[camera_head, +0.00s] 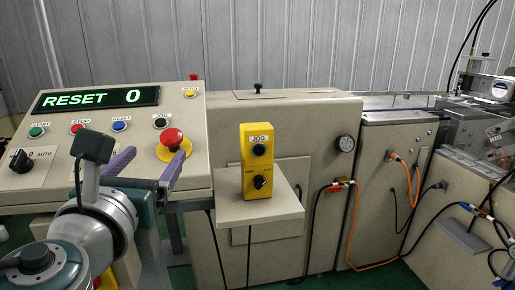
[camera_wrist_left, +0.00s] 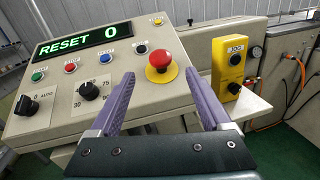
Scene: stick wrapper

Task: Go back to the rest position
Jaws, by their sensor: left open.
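My left gripper (camera_head: 148,168) comes in from the lower left in front of the control panel (camera_head: 60,182). Its two purple fingers are spread apart with nothing between them; they also show in the left wrist view (camera_wrist_left: 164,100). The red mushroom button (camera_head: 172,138) on its yellow ring is beyond the fingertips, and in the left wrist view (camera_wrist_left: 160,62) it appears between and above them. I cannot tell how far the fingertips are from the panel. The display (camera_head: 96,98) reads RESET 0 in green. My right gripper is not in view.
A yellow JOG box (camera_head: 257,160) stands on a small shelf (camera_head: 270,208) right of the panel. Beige machine cabinets (camera_head: 385,170) with hoses and an orange cable (camera_head: 352,235) extend to the right. A black selector knob (camera_head: 20,160) is on the panel's left.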

